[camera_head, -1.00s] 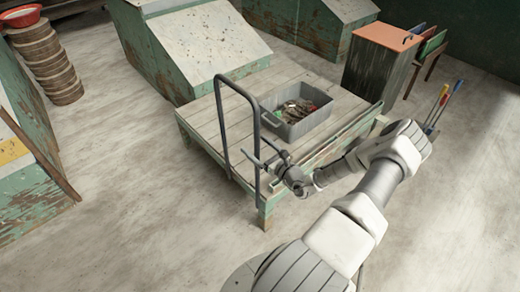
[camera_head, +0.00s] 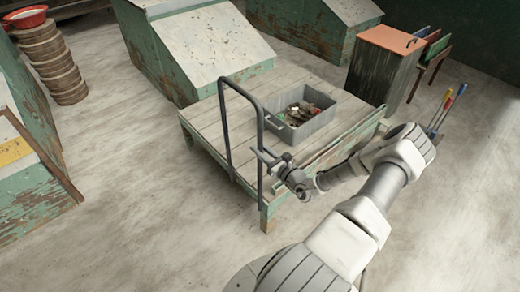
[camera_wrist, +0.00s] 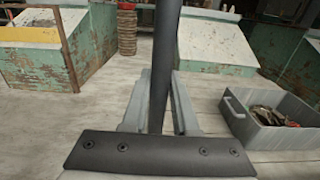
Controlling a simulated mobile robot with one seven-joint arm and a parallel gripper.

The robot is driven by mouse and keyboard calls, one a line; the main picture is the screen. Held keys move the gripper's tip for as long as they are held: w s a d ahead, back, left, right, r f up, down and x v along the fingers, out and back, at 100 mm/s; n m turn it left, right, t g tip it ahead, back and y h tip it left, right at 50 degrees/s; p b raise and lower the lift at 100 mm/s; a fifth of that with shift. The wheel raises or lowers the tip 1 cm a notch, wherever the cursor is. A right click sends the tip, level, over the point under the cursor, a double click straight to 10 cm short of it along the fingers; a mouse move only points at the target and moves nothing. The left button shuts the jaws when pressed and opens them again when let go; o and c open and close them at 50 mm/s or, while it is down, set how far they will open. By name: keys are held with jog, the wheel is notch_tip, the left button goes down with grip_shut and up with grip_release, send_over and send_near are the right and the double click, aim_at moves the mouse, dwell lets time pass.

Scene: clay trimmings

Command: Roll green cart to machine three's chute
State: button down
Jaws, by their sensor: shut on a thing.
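The green cart (camera_head: 205,122) has a grey plank deck, a worn green frame and a dark hoop handle (camera_head: 224,125) at its near left end. My gripper (camera_head: 265,160) is shut on the handle's right upright, partway up. In the wrist view the upright (camera_wrist: 166,45) stands between my two fingers (camera_wrist: 158,108). A grey bin (camera_head: 309,125) of mixed scraps sits on the deck; it also shows in the wrist view (camera_wrist: 280,137). Green machines with sloped pale tops (camera_head: 205,45) stand behind the cart. I see no number marking machine three. The cart's wheels cannot be made out.
A dark cabinet with an orange top (camera_head: 385,65) stands behind the cart at right. Long-handled tools (camera_head: 440,108) stand right of my arm. A stack of round brown sieves (camera_head: 52,65) and a green bench (camera_head: 35,195) are at left. The floor (camera_head: 120,160) between is clear.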

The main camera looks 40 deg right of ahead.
jog(key=a+p, duration=0.4)
jog(key=a, duration=0.4)
jog(key=shift+s, duration=0.35)
jog(key=a+p, duration=0.3)
jog(key=a, duration=0.5)
jog(key=shift+s+p, duration=0.3)
jog(key=shift+a, duration=0.1)
